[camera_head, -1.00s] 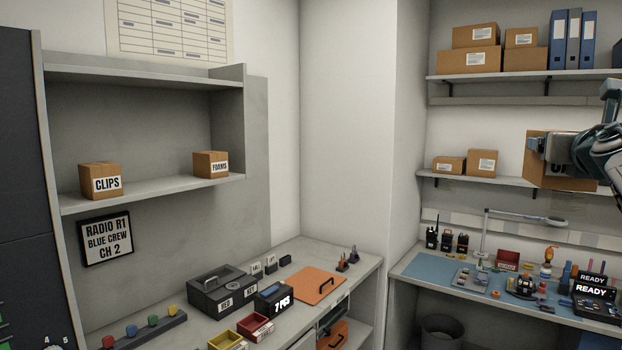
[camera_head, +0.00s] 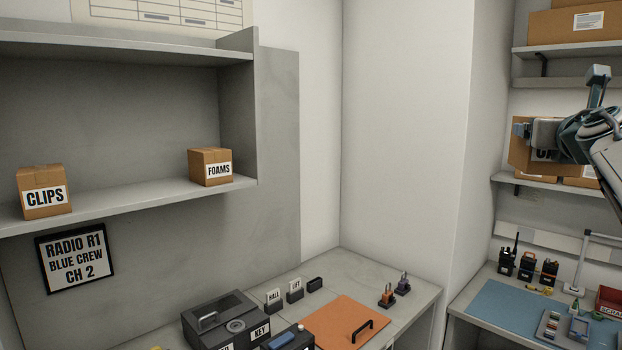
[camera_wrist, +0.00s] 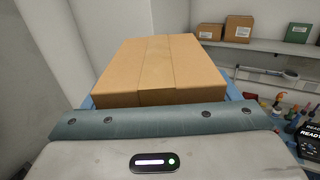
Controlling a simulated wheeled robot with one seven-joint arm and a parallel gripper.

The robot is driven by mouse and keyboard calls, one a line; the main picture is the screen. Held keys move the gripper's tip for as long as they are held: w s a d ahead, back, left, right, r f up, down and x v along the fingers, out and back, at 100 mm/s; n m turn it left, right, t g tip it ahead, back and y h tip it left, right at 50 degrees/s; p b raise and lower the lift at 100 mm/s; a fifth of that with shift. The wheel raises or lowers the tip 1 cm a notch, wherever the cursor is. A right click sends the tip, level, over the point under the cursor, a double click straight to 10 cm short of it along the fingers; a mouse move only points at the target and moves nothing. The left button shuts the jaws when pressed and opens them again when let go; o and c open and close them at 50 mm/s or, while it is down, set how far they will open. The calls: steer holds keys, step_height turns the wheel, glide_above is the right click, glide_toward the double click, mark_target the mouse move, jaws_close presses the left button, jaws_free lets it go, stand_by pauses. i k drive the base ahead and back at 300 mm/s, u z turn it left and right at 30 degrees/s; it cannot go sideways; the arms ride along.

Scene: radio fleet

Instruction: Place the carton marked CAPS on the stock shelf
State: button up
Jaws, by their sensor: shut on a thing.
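A brown carton (camera_head: 524,157) is held by my gripper (camera_head: 545,135) at the right of the head view, in the air. Its label is mostly covered; only the start of a word shows. The carton also fills the middle of the wrist view (camera_wrist: 160,68), with its taped top facing the camera. My gripper is shut on it. The stock shelf appears to be the grey shelf (camera_head: 130,202) at the left. It bears a CLIPS carton (camera_head: 43,173) and a FOAMS carton (camera_head: 211,169), with bare board between them.
A RADIO R1 sign (camera_head: 75,259) hangs under the shelf. A counter below holds a dark case (camera_head: 222,312) and an orange mat (camera_head: 345,325). A wall corner (camera_head: 405,130) separates this from the right workbench with radios (camera_head: 526,265). An upper board (camera_head: 130,46) roofs the shelf.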

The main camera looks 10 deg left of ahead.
mark_target(144, 193)
steer(key=u, duration=0.65)
steer(key=i, duration=0.75)
steer(key=u, duration=1.25)
steer(key=i, duration=0.3)
steer(key=u, duration=0.2)
